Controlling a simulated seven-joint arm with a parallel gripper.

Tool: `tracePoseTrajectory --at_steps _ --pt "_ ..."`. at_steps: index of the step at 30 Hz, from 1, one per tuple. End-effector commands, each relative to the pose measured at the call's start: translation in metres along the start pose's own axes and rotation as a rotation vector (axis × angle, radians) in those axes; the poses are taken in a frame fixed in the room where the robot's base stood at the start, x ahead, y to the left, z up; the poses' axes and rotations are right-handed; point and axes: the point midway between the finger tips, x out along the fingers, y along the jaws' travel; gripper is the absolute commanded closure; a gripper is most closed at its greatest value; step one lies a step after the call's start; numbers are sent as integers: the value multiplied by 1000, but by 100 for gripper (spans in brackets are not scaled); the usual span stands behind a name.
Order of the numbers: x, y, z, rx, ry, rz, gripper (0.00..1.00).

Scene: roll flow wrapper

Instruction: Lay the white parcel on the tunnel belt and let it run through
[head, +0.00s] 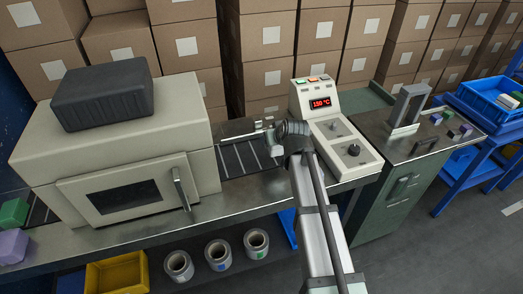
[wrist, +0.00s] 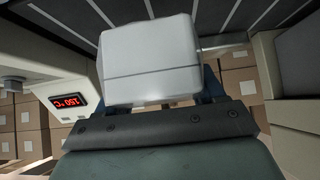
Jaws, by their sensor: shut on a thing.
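The white parcel (wrist: 148,62) fills the middle of the wrist view, a pale block with rounded edges and a thin line across it. My gripper (wrist: 152,105) is shut on it; the dark fingers are mostly hidden behind it. The belt is dark with pale cross lines and runs into the right side of the cream tunnel (head: 100,135). Whether the parcel touches the belt cannot be told.
A control box (head: 335,130) reading 150 °C stands right of the belt. The tunnel has a windowed door (head: 130,192) with a handle and a dark case (head: 103,95) on top. Green (head: 14,213) and purple (head: 12,246) blocks are at the far left. Cartons line the back.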

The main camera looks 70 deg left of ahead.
Motion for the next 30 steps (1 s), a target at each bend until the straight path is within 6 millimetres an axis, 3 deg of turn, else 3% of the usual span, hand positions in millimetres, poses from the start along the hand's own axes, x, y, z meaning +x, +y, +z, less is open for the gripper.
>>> tracePoseTrajectory --at_steps 3,8,30 --pt "15 21 -9 -4 4 -5 70" --pt "22 31 -11 -10 7 -9 70" --pt "50 31 18 -11 6 -10 70"
